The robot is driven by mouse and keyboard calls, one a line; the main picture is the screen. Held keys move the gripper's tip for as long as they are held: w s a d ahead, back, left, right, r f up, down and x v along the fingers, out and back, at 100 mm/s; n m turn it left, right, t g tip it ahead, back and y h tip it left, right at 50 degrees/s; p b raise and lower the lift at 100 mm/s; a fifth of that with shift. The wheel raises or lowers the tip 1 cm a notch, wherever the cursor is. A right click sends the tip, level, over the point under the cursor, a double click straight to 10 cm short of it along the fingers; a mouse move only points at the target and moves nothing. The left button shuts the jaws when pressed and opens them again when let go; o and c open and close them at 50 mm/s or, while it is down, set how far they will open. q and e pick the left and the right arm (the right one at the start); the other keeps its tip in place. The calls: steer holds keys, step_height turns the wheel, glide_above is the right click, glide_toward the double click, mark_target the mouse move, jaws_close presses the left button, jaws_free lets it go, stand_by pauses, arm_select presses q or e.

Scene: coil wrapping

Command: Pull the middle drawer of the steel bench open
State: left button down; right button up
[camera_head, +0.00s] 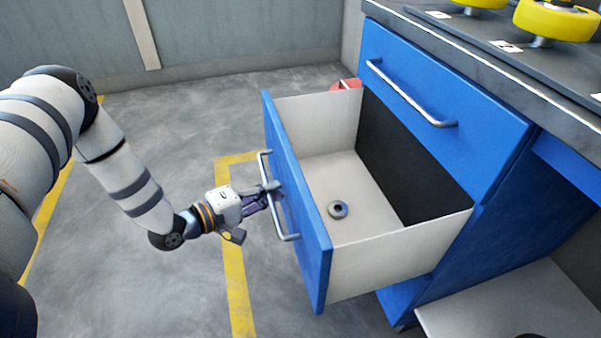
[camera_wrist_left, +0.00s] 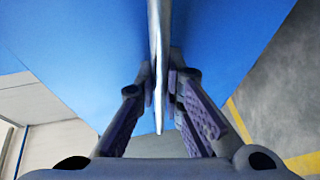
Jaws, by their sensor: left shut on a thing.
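The middle drawer (camera_head: 297,205) of the steel bench has a blue front and pale inner walls, and it stands well out from the bench. A metal bar handle (camera_head: 281,218) runs across its front. My left gripper (camera_head: 274,191) is shut on this handle, about midway along it. In the left wrist view the handle (camera_wrist_left: 158,70) passes between the two fingers (camera_wrist_left: 160,110), with the blue drawer front (camera_wrist_left: 90,50) behind it. A small dark ring (camera_head: 338,209) lies on the drawer's floor. My right gripper is not in view.
A closed blue drawer (camera_head: 440,100) with its own bar handle sits above. Yellow round pieces (camera_head: 556,20) stand on the dark bench top (camera_head: 480,45). A red object (camera_head: 347,84) shows behind the open drawer. The grey floor with yellow lines (camera_head: 235,275) is clear in front.

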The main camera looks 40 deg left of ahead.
arm_select(q)
steer(key=s+a+p, duration=0.1)
steer(key=s+a, duration=0.3)
steer(key=s, duration=0.1)
steer(key=shift+s+a, duration=0.25)
steer(key=shift+s, duration=0.1)
steer(key=c, duration=2)
jaws_free()
steer(key=shift+o, duration=0.2)
steer(key=v, duration=1.2)
